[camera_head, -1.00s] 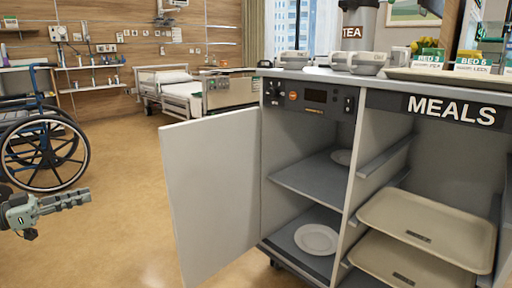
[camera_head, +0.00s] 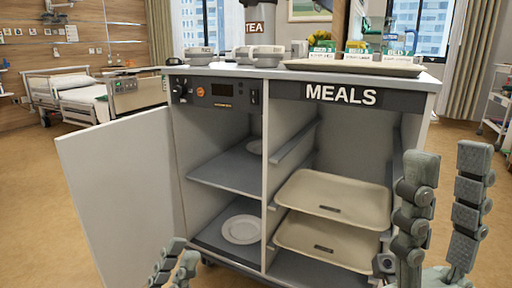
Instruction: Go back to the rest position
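My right gripper (camera_head: 446,154) stands upright at the right, in front of the meal cart's right end. Its two grey fingers are apart with nothing between them, so it is open. My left gripper (camera_head: 186,247) shows only in part at the bottom edge, in front of the cart's lower left corner. Its two fingers point up with a gap and nothing seen between them. The meal cart (camera_head: 282,89) faces me, its left door (camera_head: 122,200) swung open.
Two beige trays (camera_head: 335,197) sit on the cart's right side. Covered bowls (camera_head: 268,56), a tea urn (camera_head: 260,16) and a tray (camera_head: 354,67) stand on top. A bed (camera_head: 75,90) is behind left.

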